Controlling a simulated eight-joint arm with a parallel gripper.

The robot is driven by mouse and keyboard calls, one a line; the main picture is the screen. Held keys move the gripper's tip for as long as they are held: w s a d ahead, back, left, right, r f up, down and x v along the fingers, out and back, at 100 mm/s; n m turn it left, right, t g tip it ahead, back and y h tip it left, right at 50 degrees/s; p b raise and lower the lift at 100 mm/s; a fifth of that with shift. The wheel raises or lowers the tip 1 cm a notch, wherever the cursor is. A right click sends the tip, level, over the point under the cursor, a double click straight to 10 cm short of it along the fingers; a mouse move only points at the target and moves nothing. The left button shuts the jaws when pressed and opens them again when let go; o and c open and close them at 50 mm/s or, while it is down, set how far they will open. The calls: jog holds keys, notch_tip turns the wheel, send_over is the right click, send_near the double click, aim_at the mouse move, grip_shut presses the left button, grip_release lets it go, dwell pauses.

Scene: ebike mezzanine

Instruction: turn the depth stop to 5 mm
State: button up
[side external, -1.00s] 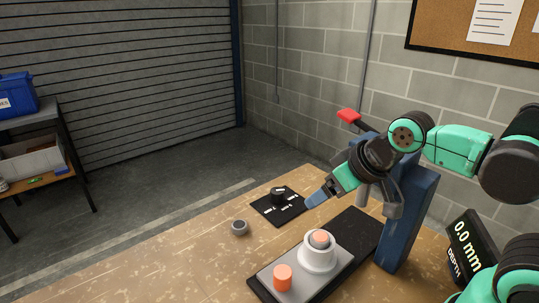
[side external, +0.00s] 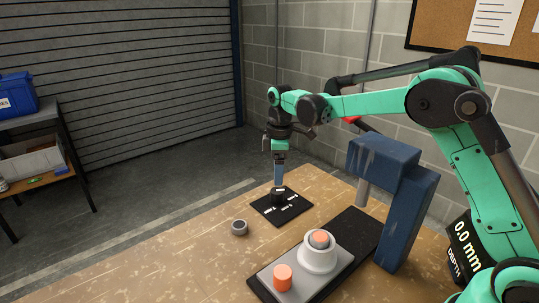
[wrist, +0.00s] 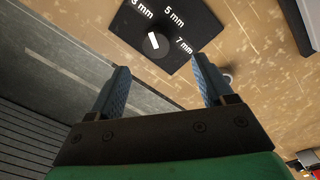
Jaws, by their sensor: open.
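The depth stop is a round black knob (side external: 278,194) with a white pointer line, on a black plate (side external: 296,212) marked 3, 5 and 7 mm. In the wrist view the knob (wrist: 153,44) shows its pointer aimed roughly toward the 3 mm mark. My gripper (side external: 279,183) points down just above the knob in the side view. In the wrist view my gripper (wrist: 163,70) has its two blue fingers apart with nothing between them, and the knob shows beyond the fingertips. I cannot tell if a fingertip touches it. The depth display (side external: 463,245) reads 0.0 mm.
A small grey round part (side external: 239,228) lies left of the plate. A grey and black base holds an orange cylinder (side external: 282,277) and a white round holder (side external: 319,256) with an orange-topped piece. A blue press frame (side external: 409,215) with a red-tipped lever stands at right.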

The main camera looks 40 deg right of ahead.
aim_at(277, 191)
jog(key=shift+w+d+f+n, duration=0.1)
jog(key=shift+w+f+n, duration=0.05)
jog(key=shift+f, duration=0.3)
jog(key=shift+w+d+f+n, duration=0.1)
jog(key=shift+w+f+n, duration=0.05)
jog(key=shift+f, duration=3)
jog(key=shift+c, duration=0.2)
grip_shut()
